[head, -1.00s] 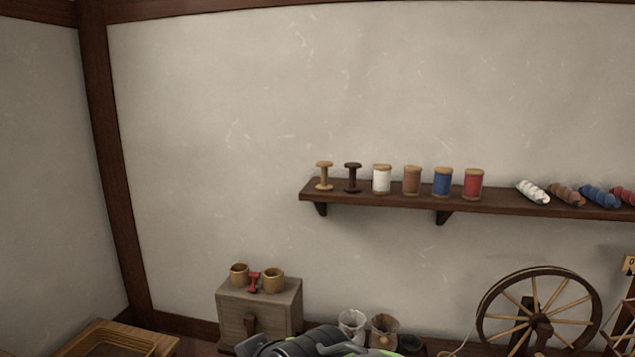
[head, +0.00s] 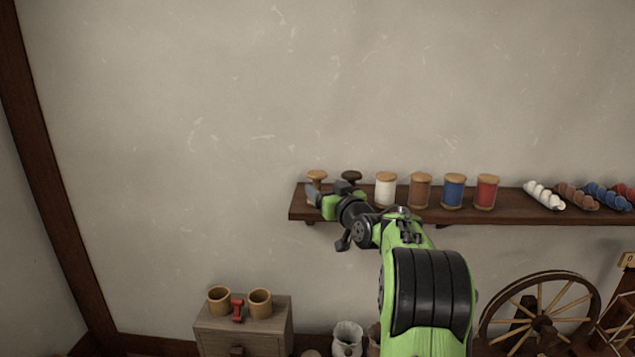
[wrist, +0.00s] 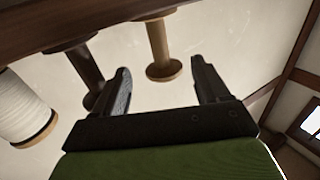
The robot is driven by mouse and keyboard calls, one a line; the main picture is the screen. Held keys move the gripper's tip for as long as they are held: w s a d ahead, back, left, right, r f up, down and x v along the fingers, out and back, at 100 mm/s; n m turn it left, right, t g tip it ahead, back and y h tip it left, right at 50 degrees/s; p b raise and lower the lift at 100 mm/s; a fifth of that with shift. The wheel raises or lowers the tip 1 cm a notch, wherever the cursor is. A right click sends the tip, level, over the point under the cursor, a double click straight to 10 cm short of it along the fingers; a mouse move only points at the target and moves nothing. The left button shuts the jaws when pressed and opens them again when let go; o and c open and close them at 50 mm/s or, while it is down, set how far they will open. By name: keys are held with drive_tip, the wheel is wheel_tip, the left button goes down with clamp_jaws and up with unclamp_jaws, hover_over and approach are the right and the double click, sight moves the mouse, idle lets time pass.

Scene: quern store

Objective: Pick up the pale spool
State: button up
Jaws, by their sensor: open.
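The pale spool (head: 316,175) is an empty wooden spool at the left end of the wall shelf (head: 520,212). In the head view its top flange shows and my gripper (head: 313,196) covers most of its lower part. In the wrist view, which looks upside down, the pale spool (wrist: 158,48) appears between the tips of my open gripper (wrist: 160,66). A gap shows on each side of it, and the fingers are not seen touching it. Exactly how deep it sits between them I cannot tell.
A dark empty spool (head: 351,176) stands just right of the pale one, close to one finger in the wrist view. A white thread spool (head: 386,190) and several coloured ones follow along the shelf. A small cabinet (head: 243,326) with two cups stands below. The wall left of the shelf is bare.

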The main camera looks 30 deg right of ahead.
sight(320, 183)
drive_tip(key=w, duration=0.2)
drive_tip(key=w+p, duration=0.1)
drive_tip(key=w, duration=0.1)
drive_tip(key=w+d+p, duration=0.1)
drive_tip(key=w, duration=0.1)
drive_tip(key=shift+s+a, duration=0.1)
drive_tip(key=shift+s, duration=0.15)
drive_tip(key=shift+c, duration=1.3)
drive_tip(key=shift+f, duration=0.1)
drive_tip(key=c, duration=0.7)
drive_tip(key=shift+r, duration=0.3)
drive_tip(key=shift+c, duration=0.9)
wheel_tip(320, 183, up, 10)
drive_tip(key=shift+f+p, duration=0.2)
drive_tip(key=shift+p, duration=0.4)
drive_tip(key=shift+f, duration=0.1)
